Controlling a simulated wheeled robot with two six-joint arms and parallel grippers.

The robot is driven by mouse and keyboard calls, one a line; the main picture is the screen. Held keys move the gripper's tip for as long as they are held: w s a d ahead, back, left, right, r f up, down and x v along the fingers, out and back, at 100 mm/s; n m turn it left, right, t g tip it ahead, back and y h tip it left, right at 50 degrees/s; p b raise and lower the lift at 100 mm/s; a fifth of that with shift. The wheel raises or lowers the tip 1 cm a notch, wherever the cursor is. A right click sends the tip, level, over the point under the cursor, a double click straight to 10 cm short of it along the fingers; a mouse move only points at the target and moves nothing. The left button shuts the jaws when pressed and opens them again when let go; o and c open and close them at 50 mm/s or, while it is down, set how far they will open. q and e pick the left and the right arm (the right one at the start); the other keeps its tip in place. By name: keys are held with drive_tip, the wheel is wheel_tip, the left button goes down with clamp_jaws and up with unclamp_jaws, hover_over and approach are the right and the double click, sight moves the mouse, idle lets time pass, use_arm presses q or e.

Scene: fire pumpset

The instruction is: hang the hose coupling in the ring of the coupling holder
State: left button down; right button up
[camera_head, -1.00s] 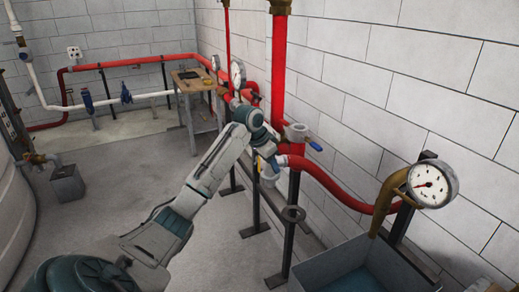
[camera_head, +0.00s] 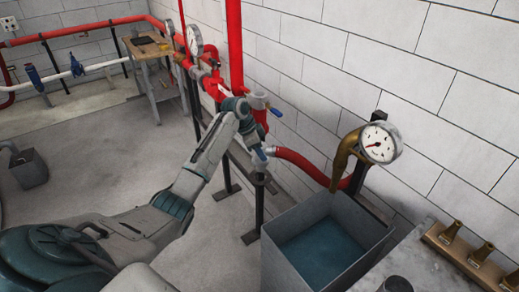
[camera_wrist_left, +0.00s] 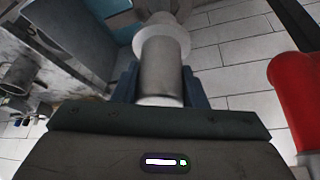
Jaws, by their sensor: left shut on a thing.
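The hose coupling (camera_wrist_left: 160,70) is a pale grey cylinder with a wide flange. It sits between the two fingers of my left gripper (camera_wrist_left: 160,88) in the left wrist view, and the gripper is shut on it. In the head view, the left gripper (camera_head: 257,150) is at the upper end of the coupling holder, a dark post (camera_head: 259,208) on a floor plate. A small pale part of the coupling (camera_head: 259,161) shows there. My arm and the coupling largely hide the holder's ring, so I cannot tell whether the coupling is in it. My right gripper is not in view.
A red hose (camera_head: 305,164) runs just right of the gripper to a brass fitting beside a gauge (camera_head: 380,143). A grey open tank (camera_head: 286,262) stands close in front. Red pipes (camera_head: 235,50) and a blue-handled valve (camera_head: 257,101) stand behind.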

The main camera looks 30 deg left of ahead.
use_arm(q)
drive_tip(key=shift+r, duration=0.1)
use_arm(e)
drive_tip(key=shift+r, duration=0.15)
